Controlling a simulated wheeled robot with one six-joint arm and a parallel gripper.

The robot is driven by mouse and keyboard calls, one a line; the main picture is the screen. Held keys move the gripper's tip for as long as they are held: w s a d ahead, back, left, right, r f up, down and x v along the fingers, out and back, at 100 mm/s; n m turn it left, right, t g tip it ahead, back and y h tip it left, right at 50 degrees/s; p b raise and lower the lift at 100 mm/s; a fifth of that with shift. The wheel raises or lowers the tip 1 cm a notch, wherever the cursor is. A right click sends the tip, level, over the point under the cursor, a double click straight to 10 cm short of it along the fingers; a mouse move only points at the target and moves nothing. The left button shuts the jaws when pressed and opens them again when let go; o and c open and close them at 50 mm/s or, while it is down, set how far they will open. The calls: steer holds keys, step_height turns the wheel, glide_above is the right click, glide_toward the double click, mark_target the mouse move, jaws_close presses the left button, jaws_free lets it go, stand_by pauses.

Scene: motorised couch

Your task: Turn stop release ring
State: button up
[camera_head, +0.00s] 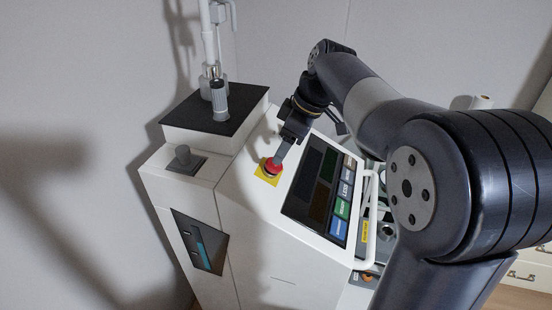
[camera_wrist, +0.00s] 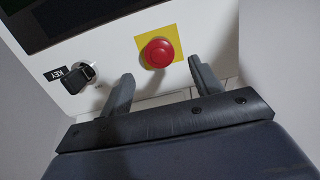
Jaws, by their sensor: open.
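The stop control is a red round button (camera_head: 273,167) on a yellow square plate (camera_head: 264,177), set on the sloped face of the white console. The wrist view shows the red button (camera_wrist: 157,53) and its yellow plate (camera_wrist: 178,37) whole, beyond my fingertips. A separate release ring cannot be told from the red head. My gripper (camera_head: 279,156) is over the button in the head view. In the wrist view my gripper (camera_wrist: 161,70) is open and empty, with one finger to each side of the button. The fingers look short of it; contact cannot be told.
A black key switch (camera_wrist: 80,77) labelled KEY sits left of the button in the wrist view. A dark touch panel (camera_head: 318,190) with coloured keys and a white side rail (camera_head: 367,220) lie right of the button.

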steer(key=shift+x, duration=2.75)
steer(key=shift+w, duration=0.1)
steer(key=shift+c, duration=0.5)
steer(key=c, duration=0.9)
steer(key=shift+o, duration=0.2)
steer(key=shift+m+p, duration=0.35)
steer(key=shift+m, duration=0.05)
